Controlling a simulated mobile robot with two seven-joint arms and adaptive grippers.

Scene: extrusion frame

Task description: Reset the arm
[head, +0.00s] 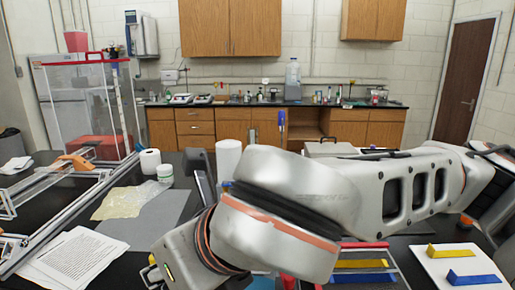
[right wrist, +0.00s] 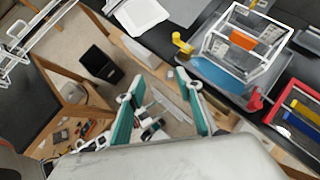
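My right arm (head: 290,195) enters the head view from the right and fills the lower middle. It is bent, and its gripper cannot be made out there. In the right wrist view, my right gripper (right wrist: 160,77) has two green-padded fingers spread apart. No object is held between them. Below and beyond the fingers are the floor and a wooden shelf with loose items. My left gripper and left arm cannot be made out in the head view.
A metal extrusion frame (head: 52,236) lies on the dark table at left, near printed paper (head: 75,262). A white tray (head: 440,262) with yellow and blue pieces is at right. In the wrist view, a small white frame (right wrist: 250,78) stands near the table edge.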

